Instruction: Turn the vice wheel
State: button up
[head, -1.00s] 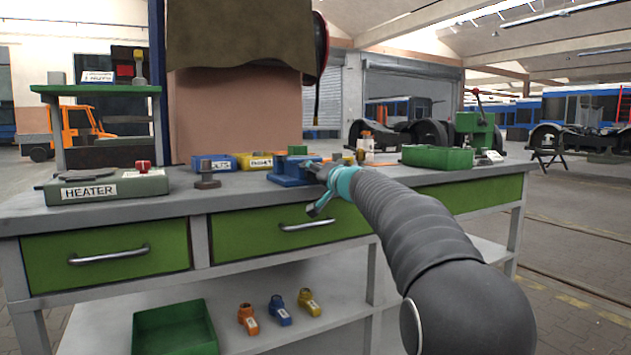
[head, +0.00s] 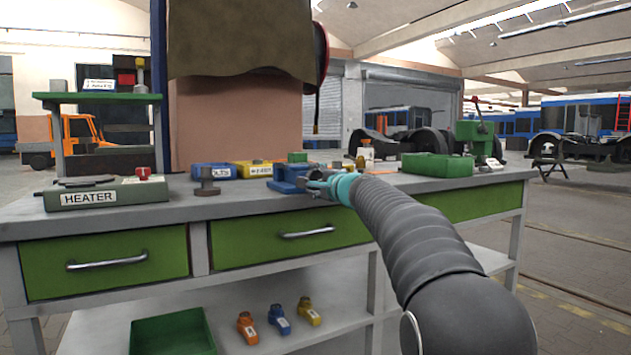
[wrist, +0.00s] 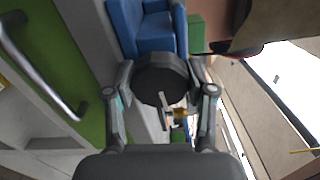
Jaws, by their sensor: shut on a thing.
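The blue vice (head: 291,177) sits on the workbench near its front edge. It also shows at the top of the wrist view (wrist: 150,30). The dark round vice wheel (wrist: 160,78) faces the wrist camera in front of the blue body. My gripper (head: 322,184) reaches the vice from the right. In the wrist view my gripper (wrist: 162,82) has one finger on each side of the wheel and is shut on it. In the head view the wheel is hidden by my gripper.
A grey-green heater box (head: 106,194) stands at the bench's left. Drawer handles (head: 305,235) stick out below the bench edge.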

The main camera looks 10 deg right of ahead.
jog(key=m+p, duration=0.1)
jog(key=m, duration=0.4)
jog(key=shift+r+m, duration=0.1)
jog(key=shift+m, duration=0.2)
jog(key=m+p, duration=0.1)
jog(key=m, duration=0.3)
jog(key=shift+m+p, duration=0.4)
jog(key=o, duration=1.2)
jog(key=shift+c, duration=0.2)
jog(key=shift+s, duration=0.1)
jog(key=v, duration=1.1)
jog(key=shift+s, duration=0.35)
jog(key=shift+d, duration=0.15)
